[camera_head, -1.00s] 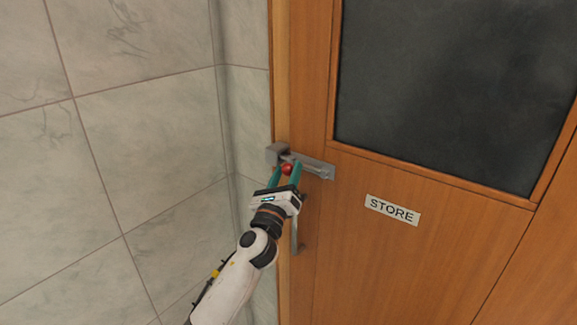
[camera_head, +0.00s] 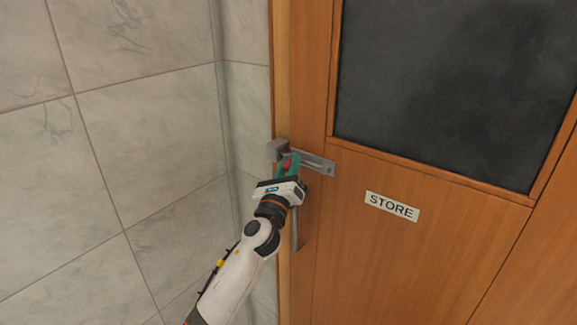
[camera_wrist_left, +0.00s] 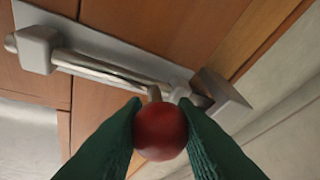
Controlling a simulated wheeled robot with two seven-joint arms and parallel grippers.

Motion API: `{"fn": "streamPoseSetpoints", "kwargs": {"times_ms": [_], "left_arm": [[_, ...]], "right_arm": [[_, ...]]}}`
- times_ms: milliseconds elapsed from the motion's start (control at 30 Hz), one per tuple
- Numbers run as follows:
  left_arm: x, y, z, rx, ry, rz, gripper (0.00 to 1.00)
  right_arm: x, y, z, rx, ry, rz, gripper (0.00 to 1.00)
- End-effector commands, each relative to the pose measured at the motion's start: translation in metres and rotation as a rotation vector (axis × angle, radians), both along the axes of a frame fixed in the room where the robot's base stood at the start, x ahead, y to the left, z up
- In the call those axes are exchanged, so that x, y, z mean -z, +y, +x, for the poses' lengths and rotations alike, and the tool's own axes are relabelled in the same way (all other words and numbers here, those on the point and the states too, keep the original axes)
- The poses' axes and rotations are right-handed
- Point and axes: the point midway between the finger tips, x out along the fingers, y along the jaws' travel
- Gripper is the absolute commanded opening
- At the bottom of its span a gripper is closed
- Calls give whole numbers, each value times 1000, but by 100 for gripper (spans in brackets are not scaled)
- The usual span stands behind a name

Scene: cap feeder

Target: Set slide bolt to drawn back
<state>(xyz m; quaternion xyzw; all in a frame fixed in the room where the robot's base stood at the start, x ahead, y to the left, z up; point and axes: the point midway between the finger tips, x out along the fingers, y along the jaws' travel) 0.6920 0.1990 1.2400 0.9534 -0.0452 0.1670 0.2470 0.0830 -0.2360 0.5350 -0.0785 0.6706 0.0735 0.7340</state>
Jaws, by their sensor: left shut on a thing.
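The slide bolt (camera_head: 317,163) is a grey metal bolt on a plate across the left edge of the wooden door. Its red knob (camera_wrist_left: 160,131) sits between the green fingers of my left gripper (camera_head: 288,163), which is shut on it. In the left wrist view the silver rod (camera_wrist_left: 105,70) runs through a guide block (camera_wrist_left: 38,49) at the left and towards the keeper (camera_wrist_left: 225,97) at the right. In the head view the keeper (camera_head: 277,150) is on the door frame, and the fingers partly hide the knob and the rod's end. My right gripper does not show.
The wooden door (camera_head: 350,250) has a dark panel (camera_head: 450,90) and a STORE sign (camera_head: 392,206). A vertical handle (camera_head: 296,230) is below the bolt, close to my left wrist. A tiled wall (camera_head: 130,150) stands at the left.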

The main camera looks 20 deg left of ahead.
Motion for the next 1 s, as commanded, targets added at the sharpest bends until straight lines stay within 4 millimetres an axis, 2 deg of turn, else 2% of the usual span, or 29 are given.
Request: {"fn": "streamPoseSetpoints", "kwargs": {"times_ms": [200, 467, 500, 633, 1000], "left_arm": [[1, -31, -11, 4, 1, -3, 0], [1, -36, -12, 5, 1, 0, 0], [1, -36, -12, 6, 2, 0, 27], [1, -35, -12, 5, 1, 0, 47], [4, -34, -18, 3, 1, 1, 47]], "right_arm": [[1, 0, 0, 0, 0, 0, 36], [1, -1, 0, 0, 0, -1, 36], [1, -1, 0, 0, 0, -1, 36], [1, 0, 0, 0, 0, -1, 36], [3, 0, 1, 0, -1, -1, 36]]}}
